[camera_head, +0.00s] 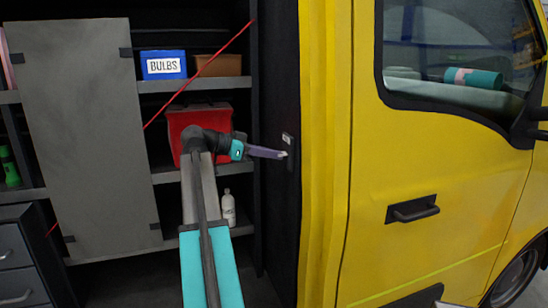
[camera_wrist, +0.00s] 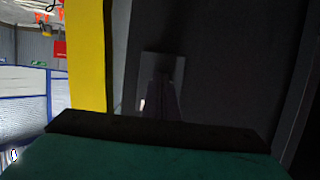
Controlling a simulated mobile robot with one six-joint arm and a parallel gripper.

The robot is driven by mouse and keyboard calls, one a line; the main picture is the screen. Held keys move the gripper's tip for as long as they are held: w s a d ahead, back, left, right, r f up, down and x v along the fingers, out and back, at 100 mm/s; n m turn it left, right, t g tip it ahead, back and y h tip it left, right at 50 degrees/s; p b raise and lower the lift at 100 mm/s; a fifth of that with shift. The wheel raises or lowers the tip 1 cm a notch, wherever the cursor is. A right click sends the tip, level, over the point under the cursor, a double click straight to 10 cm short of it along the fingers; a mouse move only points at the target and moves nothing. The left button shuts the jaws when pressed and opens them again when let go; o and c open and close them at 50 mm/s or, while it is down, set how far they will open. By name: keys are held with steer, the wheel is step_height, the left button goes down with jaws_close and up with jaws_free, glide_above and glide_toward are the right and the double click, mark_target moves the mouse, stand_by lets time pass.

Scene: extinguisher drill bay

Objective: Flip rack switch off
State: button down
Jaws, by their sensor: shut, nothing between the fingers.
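The rack switch (camera_head: 287,138) is a small pale piece on a dark upright plate, on the black post between the shelves and the yellow cab. In the wrist view, a grey plate (camera_wrist: 149,62) shows on the dark post, partly covered by my fingers. My gripper (camera_head: 284,155) is shut and empty, its slim purple-grey fingers pointing right with the tips at the plate, just below the pale piece. It also shows in the wrist view (camera_wrist: 163,78), in front of the plate. I cannot tell whether the tips touch it, nor which way the switch is set.
Shelves at left hold a blue bulbs box (camera_head: 163,65), a brown box (camera_head: 218,65), a red case (camera_head: 195,118) behind my arm and a white bottle (camera_head: 228,208). A grey panel (camera_head: 85,130) covers the left side. The yellow cab door (camera_head: 440,170) stands right.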

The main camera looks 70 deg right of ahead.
steer(key=shift+r, duration=0.2)
stand_by(0.4)
steer(key=r+b+v, duration=0.1)
steer(key=b+v, duration=0.2)
steer(key=v, duration=1)
steer(key=shift+r, duration=0.5)
steer(key=shift+w+a, duration=0.1)
steer(key=shift+a, duration=0.05)
